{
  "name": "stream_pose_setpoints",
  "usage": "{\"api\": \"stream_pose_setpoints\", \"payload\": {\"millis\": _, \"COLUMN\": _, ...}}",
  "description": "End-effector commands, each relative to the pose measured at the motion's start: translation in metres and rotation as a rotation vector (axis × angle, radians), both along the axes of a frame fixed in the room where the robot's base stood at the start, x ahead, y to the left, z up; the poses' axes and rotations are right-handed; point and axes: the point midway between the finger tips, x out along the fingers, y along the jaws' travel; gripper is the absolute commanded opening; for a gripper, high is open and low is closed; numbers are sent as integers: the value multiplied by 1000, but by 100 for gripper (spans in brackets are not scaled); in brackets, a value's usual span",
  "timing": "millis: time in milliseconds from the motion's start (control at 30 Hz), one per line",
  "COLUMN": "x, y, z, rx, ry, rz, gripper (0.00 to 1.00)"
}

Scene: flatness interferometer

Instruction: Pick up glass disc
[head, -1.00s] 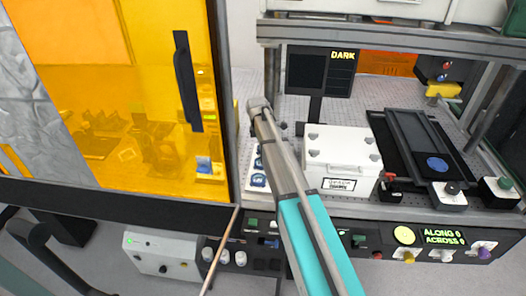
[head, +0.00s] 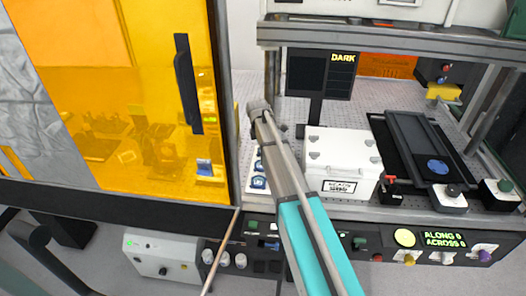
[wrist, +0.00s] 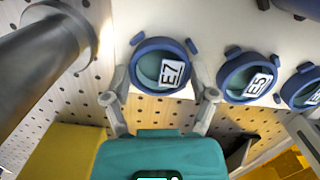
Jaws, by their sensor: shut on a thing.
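A disc labelled E7 (wrist: 160,68), with a blue rim and a teal-grey face, sits at a white rack (wrist: 215,30) in the wrist view. My gripper (wrist: 161,92) has one finger on each side of this disc and is shut on it. Discs labelled E5 (wrist: 248,80) and, at the right edge, one with a partly cut-off label (wrist: 303,90) sit beside it. In the head view, blue-rimmed discs (head: 258,182) show on the white rack left of my arm. My fingertips are hidden there behind my arm.
A white lidded box (head: 342,152) stands close to the right of my arm. A black slide stage (head: 412,140) lies farther right. An amber-windowed enclosure (head: 120,100) stands at left. A dark display post (head: 316,105) rises behind. A grey cylinder (wrist: 45,45) is near in the wrist view.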

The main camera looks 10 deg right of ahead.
Motion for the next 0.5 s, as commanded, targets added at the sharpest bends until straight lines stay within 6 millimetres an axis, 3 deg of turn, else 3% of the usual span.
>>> {"api": "stream_pose_setpoints", "payload": {"millis": 500, "x": 0, "y": 0, "z": 18, "rx": 0, "ry": 0, "rz": 0, "gripper": 26}}
